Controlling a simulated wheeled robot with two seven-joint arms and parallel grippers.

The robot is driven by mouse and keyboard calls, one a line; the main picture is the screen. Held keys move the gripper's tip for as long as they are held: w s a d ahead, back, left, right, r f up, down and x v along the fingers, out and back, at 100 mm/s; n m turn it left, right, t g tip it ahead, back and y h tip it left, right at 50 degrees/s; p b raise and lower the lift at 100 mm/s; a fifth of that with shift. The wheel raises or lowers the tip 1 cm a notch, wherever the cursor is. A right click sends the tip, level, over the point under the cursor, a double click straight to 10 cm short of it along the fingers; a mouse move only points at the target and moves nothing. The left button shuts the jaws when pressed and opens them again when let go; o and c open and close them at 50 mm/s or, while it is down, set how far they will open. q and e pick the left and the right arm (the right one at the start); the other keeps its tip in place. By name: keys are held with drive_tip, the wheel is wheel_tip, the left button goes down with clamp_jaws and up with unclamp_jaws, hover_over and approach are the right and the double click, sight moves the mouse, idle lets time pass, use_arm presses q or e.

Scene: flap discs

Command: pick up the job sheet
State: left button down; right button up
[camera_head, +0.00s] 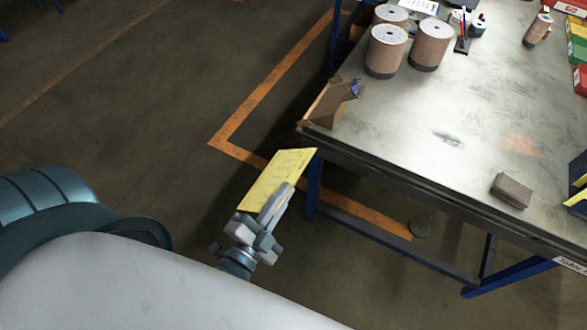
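A yellow sheet with faint dark writing (280,172), which looks like the job sheet, is held in the air off the near left corner of the table. My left gripper (273,206) is shut on its lower right edge. The sheet is tilted, and the fingers hide a part of it. Its upper right corner appears close to the table edge in the picture; I cannot tell the exact gap. My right gripper is not in view.
The metal worktable (400,145) fills the right side. A brown cardboard holder (330,103) stands at its left corner, with several large rolls (386,52) behind. A grey-brown block (511,190) lies near the front edge. The floor on the left is open.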

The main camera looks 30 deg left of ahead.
use_arm(q)
drive_tip(key=shift+s, duration=1.1)
idle(0.4)
